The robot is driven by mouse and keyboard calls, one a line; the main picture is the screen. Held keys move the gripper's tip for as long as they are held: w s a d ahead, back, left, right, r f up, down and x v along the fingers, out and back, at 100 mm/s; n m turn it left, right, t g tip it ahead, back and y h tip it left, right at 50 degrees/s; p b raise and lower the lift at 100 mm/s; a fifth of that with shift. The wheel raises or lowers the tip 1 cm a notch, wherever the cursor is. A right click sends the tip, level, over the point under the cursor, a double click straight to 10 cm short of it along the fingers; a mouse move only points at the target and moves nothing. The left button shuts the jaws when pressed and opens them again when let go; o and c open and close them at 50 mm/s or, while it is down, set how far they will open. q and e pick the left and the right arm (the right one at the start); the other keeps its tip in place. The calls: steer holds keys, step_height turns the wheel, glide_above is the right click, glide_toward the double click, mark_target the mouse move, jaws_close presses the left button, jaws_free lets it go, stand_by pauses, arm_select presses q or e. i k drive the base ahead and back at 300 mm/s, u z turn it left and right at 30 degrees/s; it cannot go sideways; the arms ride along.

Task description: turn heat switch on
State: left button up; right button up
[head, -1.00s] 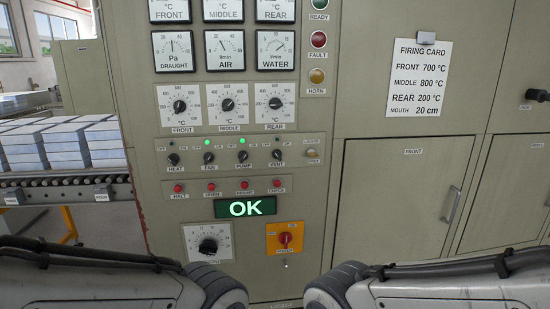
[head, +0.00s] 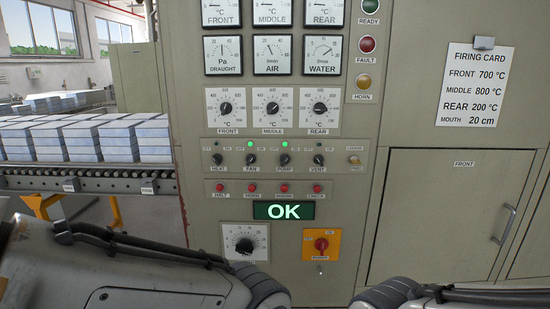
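The heat switch (head: 217,160) is a small black knob at the left end of the switch row on the beige panel in the head view. Its pointer seems tilted to the upper left, and no green lamp is lit above it. The fan switch (head: 251,159) and pump switch (head: 285,160) beside it each have a lit green lamp above. The vent switch (head: 319,161) has no lit lamp. My two arms come in at the bottom left and bottom right. Neither gripper shows, and nothing touches the panel.
Below the switches are red buttons (head: 251,188), a green OK display (head: 284,211), a black dial (head: 244,243) and a red handle on a yellow plate (head: 321,245). A roller conveyor (head: 90,181) with pale blocks stands left. A firing card (head: 479,86) hangs right.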

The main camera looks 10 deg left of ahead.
mark_target(218, 159)
steer(key=u, duration=0.4)
steer(key=k, duration=1.1)
steer(key=u, duration=1.2)
steer(key=i, duration=1)
steer(key=z, duration=0.8)
